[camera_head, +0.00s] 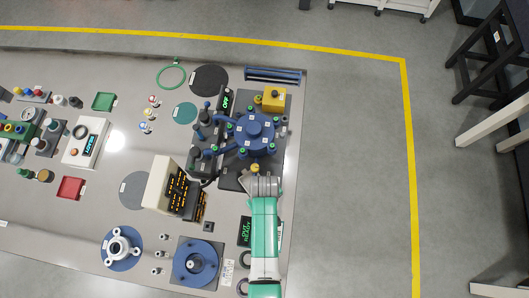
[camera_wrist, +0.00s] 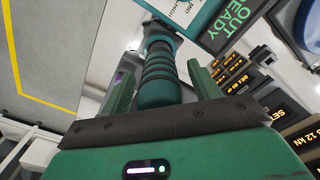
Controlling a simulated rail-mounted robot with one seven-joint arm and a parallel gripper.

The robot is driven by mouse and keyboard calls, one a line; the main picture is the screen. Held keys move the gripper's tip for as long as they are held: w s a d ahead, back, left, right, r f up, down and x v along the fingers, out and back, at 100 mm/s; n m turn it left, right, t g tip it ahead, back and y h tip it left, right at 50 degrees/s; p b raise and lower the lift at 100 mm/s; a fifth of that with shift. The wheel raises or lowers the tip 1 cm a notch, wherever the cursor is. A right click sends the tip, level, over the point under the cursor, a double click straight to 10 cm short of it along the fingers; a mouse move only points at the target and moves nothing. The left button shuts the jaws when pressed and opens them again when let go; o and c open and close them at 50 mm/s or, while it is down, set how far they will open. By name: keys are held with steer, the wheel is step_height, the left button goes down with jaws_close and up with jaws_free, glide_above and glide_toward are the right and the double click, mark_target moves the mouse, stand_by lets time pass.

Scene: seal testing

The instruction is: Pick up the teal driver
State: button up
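The teal driver (camera_wrist: 159,72) shows in the wrist view as a ribbed dark teal handle. It lies between the two fingers of my gripper (camera_wrist: 162,78), with a visible gap on each side. My gripper is open around the handle. The driver's far end runs toward the top of the picture. In the head view my arm covers the place beside the OUT READY sign (camera_head: 246,232), and I cannot make out the driver or the fingertips there.
The OUT READY sign is close to the right finger in the wrist view (camera_wrist: 236,22). A display unit (camera_head: 172,188) and a blue flanged part (camera_head: 195,263) stand left of my arm. A blue valve assembly (camera_head: 254,131) stands beyond it.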

steer(key=c, duration=1.1)
steer(key=shift+r, duration=0.15)
steer(key=shift+c, duration=0.2)
